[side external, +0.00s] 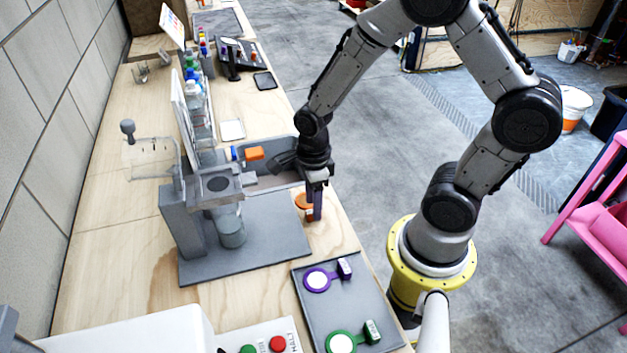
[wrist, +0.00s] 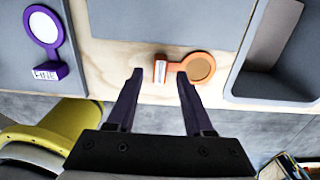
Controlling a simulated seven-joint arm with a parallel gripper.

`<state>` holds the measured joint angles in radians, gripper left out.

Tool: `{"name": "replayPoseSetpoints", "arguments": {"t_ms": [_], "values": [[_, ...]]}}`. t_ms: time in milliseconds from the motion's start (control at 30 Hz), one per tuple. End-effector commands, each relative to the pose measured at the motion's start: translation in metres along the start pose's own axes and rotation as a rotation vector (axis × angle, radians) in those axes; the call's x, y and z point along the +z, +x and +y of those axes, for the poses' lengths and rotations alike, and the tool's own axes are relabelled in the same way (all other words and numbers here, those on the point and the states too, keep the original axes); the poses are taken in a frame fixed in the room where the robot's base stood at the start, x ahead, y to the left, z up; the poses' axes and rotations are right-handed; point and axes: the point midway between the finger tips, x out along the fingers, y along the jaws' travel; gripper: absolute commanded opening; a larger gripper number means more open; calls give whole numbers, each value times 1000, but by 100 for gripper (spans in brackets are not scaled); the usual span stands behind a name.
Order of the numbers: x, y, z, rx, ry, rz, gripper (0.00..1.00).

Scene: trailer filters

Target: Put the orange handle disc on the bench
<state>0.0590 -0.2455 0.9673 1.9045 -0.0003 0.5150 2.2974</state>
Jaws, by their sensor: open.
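The orange handle disc (side external: 302,200) lies on the wooden bench (side external: 120,250) near its front edge, beside the grey base plate. In the wrist view the orange handle disc (wrist: 201,67) shows a tan round face, with an orange and white handle block at its left. My gripper (side external: 314,205) is low at the disc and partly hides it in the side view. In the wrist view my gripper (wrist: 159,76) is open, its fingertips on either side of the handle block. I cannot tell whether the fingers touch it.
A dark grey tray (side external: 300,310) at the front holds a purple handle disc (side external: 317,280) and a green handle disc (side external: 341,343). A grey apparatus (side external: 182,220) stands on the base plate (side external: 270,245). A button panel (side external: 262,342) is at the bottom. Bare wood lies left of the apparatus.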

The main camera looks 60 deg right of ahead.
Motion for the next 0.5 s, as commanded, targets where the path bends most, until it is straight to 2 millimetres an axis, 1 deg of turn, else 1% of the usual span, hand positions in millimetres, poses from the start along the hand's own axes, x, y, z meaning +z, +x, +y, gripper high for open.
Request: {"name": "replayPoseSetpoints", "arguments": {"t_ms": [100,300,400,500], "values": [[1,-25,-1,-6,0,-5,52],[0,-66,0,-3,0,-3,52],[0,-82,0,-3,0,-3,52],[0,-94,0,-2,0,-1,52]]}}
